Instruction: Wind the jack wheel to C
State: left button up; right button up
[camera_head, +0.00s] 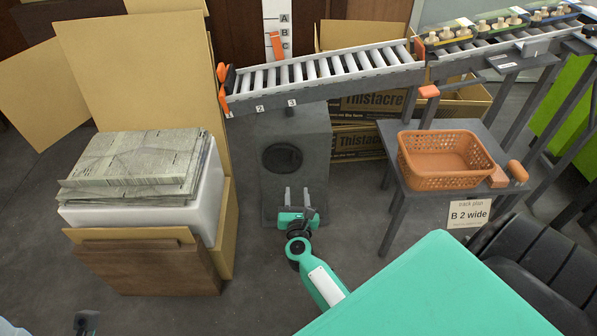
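The jack wheel (282,158) is a dark round wheel on the front of a grey box (315,130) under the roller conveyor. A white scale (270,14) marked A, B and C stands behind the conveyor. An orange marker (276,44) on it lies beside B and C; its exact reading is too small to tell. My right gripper (297,196) is in front of the box, just below the wheel. Its two grey fingers point up, apart, with nothing seen between them. A dark part, apparently my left gripper (87,322), shows at the bottom left edge, mostly cut off.
The roller conveyor (320,70) slopes above the box, with packed mushroom trays (490,27) at upper right. An orange basket (445,180) stands on a grey side table at right. A carton with stacked sheets (140,165) stands at left. Floor between is clear.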

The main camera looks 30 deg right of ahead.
aim_at(295, 161)
jog(key=b+x, duration=0.1)
jog(key=x, duration=1.2)
jog(key=shift+w+d+r+b, duration=0.1)
jog(key=shift+w+d+b, duration=0.1)
jog(key=shift+w+b, duration=0.15)
grip_shut()
